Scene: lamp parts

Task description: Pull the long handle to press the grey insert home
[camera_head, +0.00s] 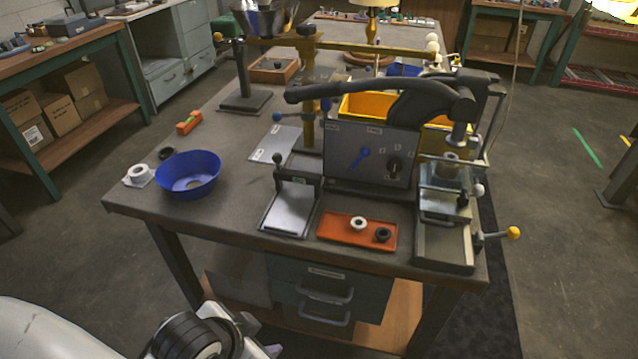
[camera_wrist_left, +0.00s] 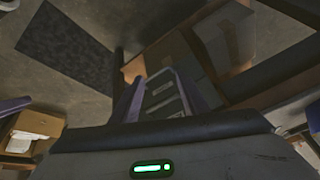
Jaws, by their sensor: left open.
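The long black handle (camera_head: 345,92) is a curved lever on the press (camera_head: 446,185) at the table's right end. It lies nearly level, its free grip end pointing left above a dark control panel (camera_head: 372,155). A small round part sits under the press ram, but I cannot tell whether it is the grey insert or how deep it sits. My left gripper (camera_head: 260,335) is open and empty, low in front of the table and well away from the handle. My left wrist view shows the floor and the drawer unit (camera_wrist_left: 165,95). My right gripper is not in view.
A blue bowl (camera_head: 188,175) stands at the table's left front. An orange tray (camera_head: 357,233) with a white ring and a black ring lies before the panel. A yellow bin (camera_head: 365,105) is behind the panel. A yellow-knobbed lever (camera_head: 512,233) juts past the right edge.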

